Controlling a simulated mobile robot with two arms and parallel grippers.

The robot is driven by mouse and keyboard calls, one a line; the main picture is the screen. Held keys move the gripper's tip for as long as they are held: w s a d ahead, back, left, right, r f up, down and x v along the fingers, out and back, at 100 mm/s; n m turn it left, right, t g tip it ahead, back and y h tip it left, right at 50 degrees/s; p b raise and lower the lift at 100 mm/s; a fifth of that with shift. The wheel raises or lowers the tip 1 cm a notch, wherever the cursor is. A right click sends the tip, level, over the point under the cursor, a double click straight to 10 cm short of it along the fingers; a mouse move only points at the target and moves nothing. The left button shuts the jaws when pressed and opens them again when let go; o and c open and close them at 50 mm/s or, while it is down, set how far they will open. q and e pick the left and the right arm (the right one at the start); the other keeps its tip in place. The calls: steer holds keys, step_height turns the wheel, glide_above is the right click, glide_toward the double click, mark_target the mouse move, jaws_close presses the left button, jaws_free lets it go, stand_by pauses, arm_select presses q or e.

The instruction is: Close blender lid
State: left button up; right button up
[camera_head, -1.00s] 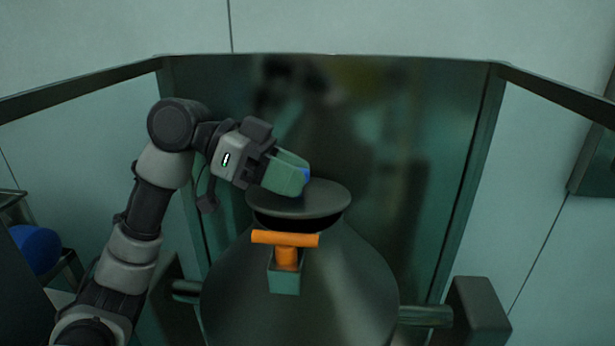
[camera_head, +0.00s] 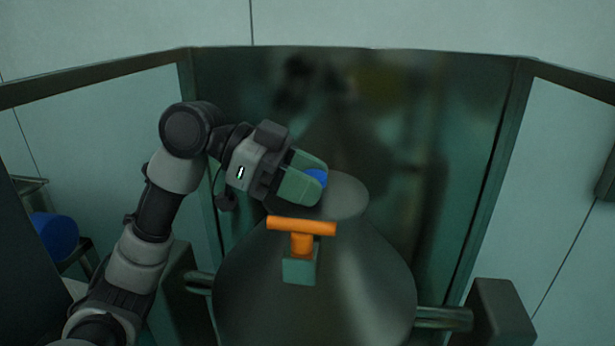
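The blender (camera_head: 315,315) is a large dark, dome-shouldered vessel in the middle of the head view. Its round dark lid (camera_head: 347,194) lies over the top opening, and no dark gap shows below its visible rim. My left gripper (camera_head: 312,180), with green fingers, is at the left part of the lid. Its fingers are on either side of a blue knob (camera_head: 317,177) and appear closed on it. The fingers hide part of the lid and knob. An orange T-handle (camera_head: 301,228) on a green block (camera_head: 300,268) stands at the vessel's front, below the lid. My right gripper is not in view.
A dark panelled enclosure (camera_head: 450,150) stands behind the vessel, with rails running along both sides. Side supports (camera_head: 500,312) flank the vessel. A blue cylinder (camera_head: 55,236) lies on a rack at the far left. The space right of the lid is free.

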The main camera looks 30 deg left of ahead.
arm_select(q)
steer(key=o, duration=0.4)
steer(key=shift+r, duration=0.1)
steer(key=shift+r, duration=0.2)
step_height(320, 180, up, 4)
steer(key=shift+r+p, duration=0.1)
steer(key=shift+p, duration=0.25)
steer(key=d+r, duration=0.2)
steer(key=d, duration=0.1)
steer(key=s+d+r, duration=0.1)
steer(key=d+r, duration=0.1)
steer(key=d, duration=0.2)
steer(key=d+r+p, duration=0.1)
steer(key=d+r, duration=0.1)
steer(key=d, duration=0.2)
steer(key=shift+s+d+r, duration=0.1)
steer(key=shift+s+d, duration=0.15)
